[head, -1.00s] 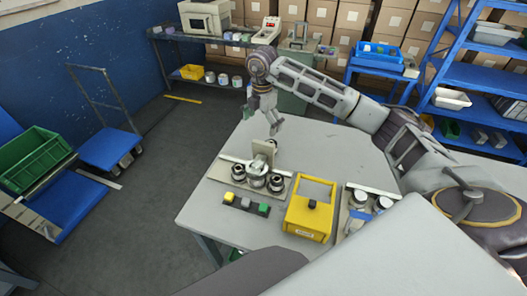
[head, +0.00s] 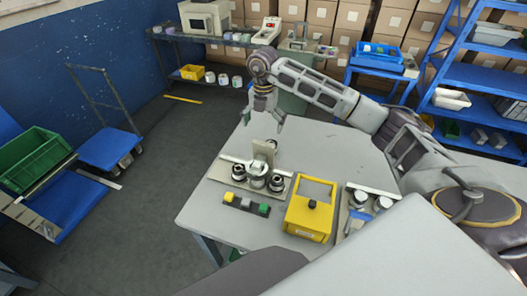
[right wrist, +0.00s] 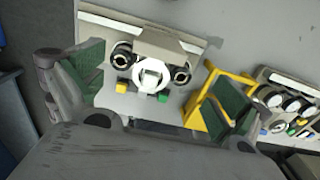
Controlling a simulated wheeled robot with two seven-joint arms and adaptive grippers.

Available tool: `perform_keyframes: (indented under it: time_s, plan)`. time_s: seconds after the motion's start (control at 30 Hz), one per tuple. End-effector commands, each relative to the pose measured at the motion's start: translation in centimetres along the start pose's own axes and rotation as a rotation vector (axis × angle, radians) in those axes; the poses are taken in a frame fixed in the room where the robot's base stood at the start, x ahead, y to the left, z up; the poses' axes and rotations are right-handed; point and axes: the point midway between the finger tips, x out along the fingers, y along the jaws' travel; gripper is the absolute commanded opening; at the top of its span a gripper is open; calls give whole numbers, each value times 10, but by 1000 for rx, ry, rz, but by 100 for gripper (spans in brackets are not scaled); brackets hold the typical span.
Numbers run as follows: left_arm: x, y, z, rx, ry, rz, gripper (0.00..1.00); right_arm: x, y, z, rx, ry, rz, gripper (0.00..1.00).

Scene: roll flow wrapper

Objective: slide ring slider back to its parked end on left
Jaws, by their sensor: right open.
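A roll unit stands on the grey table, with a base plate (head: 222,171), dark rollers and an upright beige plate (head: 264,151). In the right wrist view a white ring-shaped part (right wrist: 151,76) sits between two dark rollers (right wrist: 181,75). I take it for the ring slider, but cannot tell for certain. My right gripper (head: 263,118) is open and empty, above the table behind the unit. In the right wrist view its fingers (right wrist: 155,88) are wide apart, with the unit seen between them and no contact visible. My left gripper is not in view.
A button bar (head: 246,204) lies in front of the unit. Shelves and boxes stand behind.

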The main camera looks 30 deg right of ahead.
Motion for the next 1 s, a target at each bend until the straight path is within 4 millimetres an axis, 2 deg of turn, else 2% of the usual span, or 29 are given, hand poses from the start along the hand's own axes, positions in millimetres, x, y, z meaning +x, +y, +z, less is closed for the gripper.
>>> perform_keyframes:
  time_s: [0.27,1.0]
  plan:
    - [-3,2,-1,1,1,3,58,17,0,0,1,1,-2,100]
    - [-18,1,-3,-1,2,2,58,111,-1,0,1,1,-3,100]
